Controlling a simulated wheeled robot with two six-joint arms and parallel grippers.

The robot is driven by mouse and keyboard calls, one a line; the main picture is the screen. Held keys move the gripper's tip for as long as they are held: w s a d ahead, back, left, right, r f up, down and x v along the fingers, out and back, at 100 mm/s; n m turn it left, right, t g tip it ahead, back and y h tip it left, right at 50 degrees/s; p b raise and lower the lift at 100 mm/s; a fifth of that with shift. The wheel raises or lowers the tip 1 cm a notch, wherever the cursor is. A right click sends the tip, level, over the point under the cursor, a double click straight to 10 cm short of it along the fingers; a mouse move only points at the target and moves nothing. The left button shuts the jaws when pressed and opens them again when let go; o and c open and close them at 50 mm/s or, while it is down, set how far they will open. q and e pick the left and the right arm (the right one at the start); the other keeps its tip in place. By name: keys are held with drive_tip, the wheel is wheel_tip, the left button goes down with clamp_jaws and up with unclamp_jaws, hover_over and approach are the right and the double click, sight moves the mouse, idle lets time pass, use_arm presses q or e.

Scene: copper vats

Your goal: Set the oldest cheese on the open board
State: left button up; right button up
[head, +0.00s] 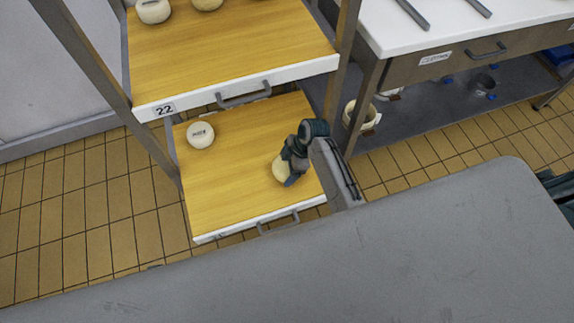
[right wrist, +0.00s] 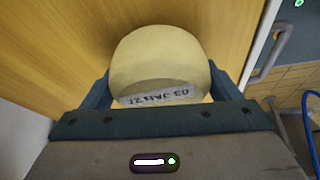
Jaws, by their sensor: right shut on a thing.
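A pale round cheese (right wrist: 160,65) is between the fingers of my right gripper (right wrist: 165,92), which is shut on it. Its paper label is upside down in the right wrist view; it bears a date with "JAN", the rest hard to read. In the head view my right gripper (head: 287,172) and this cheese (head: 279,169) are over the right part of the lower wooden board (head: 232,190). I cannot tell whether the cheese touches the board. Another labelled cheese (head: 200,134) sits at that board's back left. My left gripper is out of view.
An upper board (head: 215,50) marked 22 bears two cheeses (head: 153,10) at its back. Rack posts (head: 343,65) stand beside the boards. A grey surface (head: 400,260) fills the foreground.

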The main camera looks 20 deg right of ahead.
drive_tip(key=shift+f, duration=0.65)
idle(0.3)
drive_tip(key=o, duration=1.1)
drive_tip(key=shift+o, duration=0.2)
